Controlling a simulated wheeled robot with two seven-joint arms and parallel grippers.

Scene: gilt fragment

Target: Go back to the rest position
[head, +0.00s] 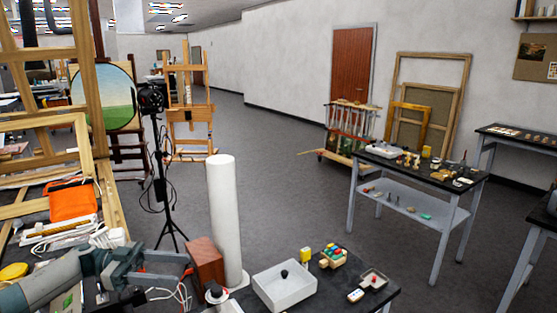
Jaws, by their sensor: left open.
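My left gripper (178,270) is at the lower left, its arm coming in from the left edge. Its jaws are open and point right, with nothing seen held between them. A reddish-brown block (206,262) stands just right of the fingertips; I cannot tell whether they touch. My right gripper is not in view.
A tall white cylinder (223,215) stands right of the block. A white tray (287,286) and small colourful items (333,257) are on the dark table at the front. A black tripod (161,170) stands behind. Open floor (270,170) lies beyond, with a tool table (440,178) at right.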

